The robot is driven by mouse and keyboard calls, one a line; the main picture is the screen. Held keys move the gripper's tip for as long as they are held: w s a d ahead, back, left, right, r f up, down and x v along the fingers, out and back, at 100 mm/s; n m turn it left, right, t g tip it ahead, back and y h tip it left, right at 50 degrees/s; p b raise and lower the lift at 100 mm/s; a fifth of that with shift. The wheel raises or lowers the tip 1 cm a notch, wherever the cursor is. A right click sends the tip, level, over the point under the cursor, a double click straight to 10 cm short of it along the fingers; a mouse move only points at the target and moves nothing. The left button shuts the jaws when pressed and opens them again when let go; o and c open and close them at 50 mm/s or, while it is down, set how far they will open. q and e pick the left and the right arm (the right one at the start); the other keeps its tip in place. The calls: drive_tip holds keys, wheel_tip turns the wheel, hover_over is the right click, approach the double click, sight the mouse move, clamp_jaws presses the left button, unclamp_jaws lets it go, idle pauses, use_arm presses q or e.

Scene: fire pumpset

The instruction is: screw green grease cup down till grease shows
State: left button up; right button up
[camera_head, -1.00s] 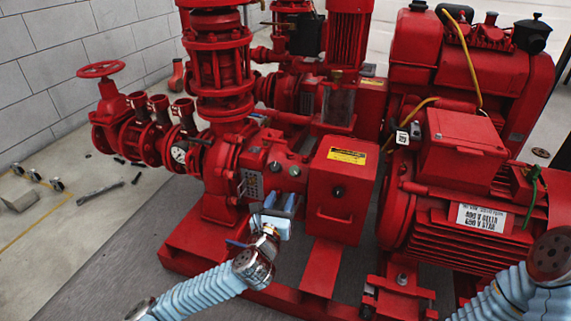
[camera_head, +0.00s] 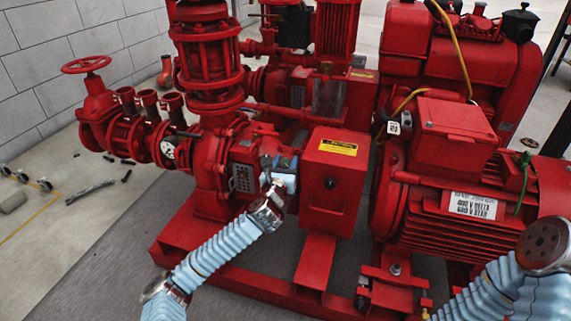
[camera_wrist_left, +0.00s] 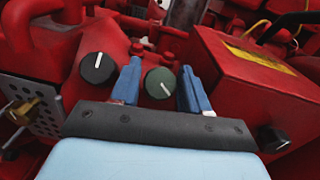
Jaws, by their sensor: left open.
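The green grease cup (camera_wrist_left: 160,83) is a round dark green knob with a white line on its face, on the red pump housing in the left wrist view. My left gripper (camera_wrist_left: 161,86) is open, with one blue finger on each side of the cup; gaps show between the fingers and the cup. In the head view my left gripper (camera_head: 277,163) is at the pump housing and hides the green cup. No grease is visible around the cup. My right arm is at the lower right, its gripper out of view.
A black knob (camera_wrist_left: 98,67) with a white line sits left of the green cup. A red box (camera_head: 333,180) with a yellow label and a black knob stands close on the right. A perforated plate (camera_head: 243,178) is on the left. Open floor lies at the left.

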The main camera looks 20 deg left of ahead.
use_arm(q)
drive_tip(key=c, duration=0.7)
drive_tip(key=shift+a+r+m+h+p, duration=0.1)
drive_tip(key=shift+m+h+p, duration=0.25)
drive_tip(key=shift+m+h, duration=0.25)
drive_tip(key=m+h+p, duration=0.2)
drive_tip(key=m, duration=0.1)
drive_tip(key=shift+a+r+m, duration=0.1)
drive_tip(key=shift+r+m, duration=0.05)
drive_tip(key=shift+m, duration=0.25)
drive_tip(key=m+g+h+p, duration=0.2)
drive_tip(key=m+h, duration=0.2)
drive_tip(key=m, duration=0.1)
drive_tip(key=shift+m, duration=0.3)
drive_tip(key=shift+d+m+g+h+p, duration=0.2)
drive_tip(key=shift+m+g+h+p, duration=0.5)
drive_tip(key=shift+m+g+h, duration=0.5)
drive_tip(key=shift+c, duration=0.2)
drive_tip(key=shift+m, duration=0.4)
drive_tip(key=o, duration=0.7)
drive_tip(key=shift+f, duration=0.2)
